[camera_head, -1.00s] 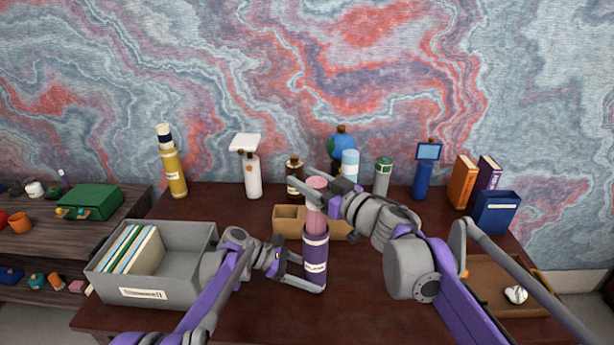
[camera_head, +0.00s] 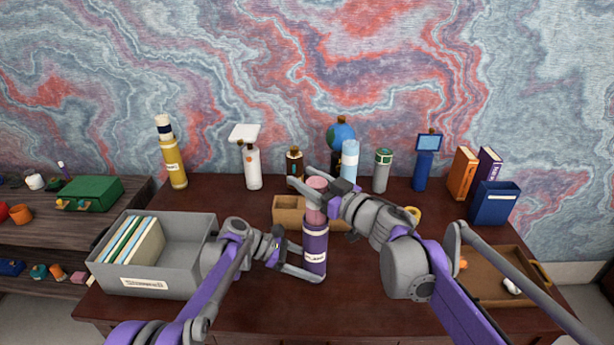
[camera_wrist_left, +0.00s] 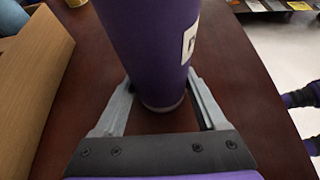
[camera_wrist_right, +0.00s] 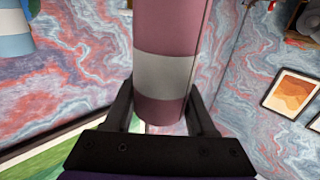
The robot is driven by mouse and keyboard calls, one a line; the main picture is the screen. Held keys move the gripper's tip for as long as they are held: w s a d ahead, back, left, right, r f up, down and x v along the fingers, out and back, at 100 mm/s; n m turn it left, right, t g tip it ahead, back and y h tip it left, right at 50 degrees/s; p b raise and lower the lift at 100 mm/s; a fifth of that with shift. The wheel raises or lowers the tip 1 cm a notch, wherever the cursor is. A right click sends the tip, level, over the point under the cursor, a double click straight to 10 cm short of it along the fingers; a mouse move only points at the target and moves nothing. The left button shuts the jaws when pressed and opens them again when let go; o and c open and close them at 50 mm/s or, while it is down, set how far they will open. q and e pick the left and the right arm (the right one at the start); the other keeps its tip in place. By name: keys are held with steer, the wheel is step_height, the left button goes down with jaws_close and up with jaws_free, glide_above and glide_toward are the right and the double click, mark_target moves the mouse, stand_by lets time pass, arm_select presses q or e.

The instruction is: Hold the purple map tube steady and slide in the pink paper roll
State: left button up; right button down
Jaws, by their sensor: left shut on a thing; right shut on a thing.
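The purple map tube (camera_head: 315,250) stands upright on the desk in the head view, with a white label. My left gripper (camera_head: 316,274) is shut around its lower part; the left wrist view shows the tube (camera_wrist_left: 150,45) between the fingers. The pink paper roll (camera_head: 316,208) is upright directly over the tube, its lower end at or inside the tube's mouth; the mouth's inside is hidden. My right gripper (camera_head: 314,190) is shut on the roll's upper part. In the right wrist view the roll (camera_wrist_right: 165,30) has a pale grey band between the fingers.
A grey box of folders (camera_head: 190,265) stands left, close to my left arm. A wooden box (camera_head: 288,208) is just behind the tube. Bottles, a globe (camera_head: 341,138) and books line the back. A tray (camera_head: 490,290) lies right. The front middle desk is clear.

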steer(key=shift+f, duration=0.85)
steer(key=shift+c, duration=0.7)
jaws_free()
steer(key=v, duration=1.2)
arm_select(q)
steer(key=o, duration=0.9)
arm_select(e)
steer(key=shift+r, duration=0.1)
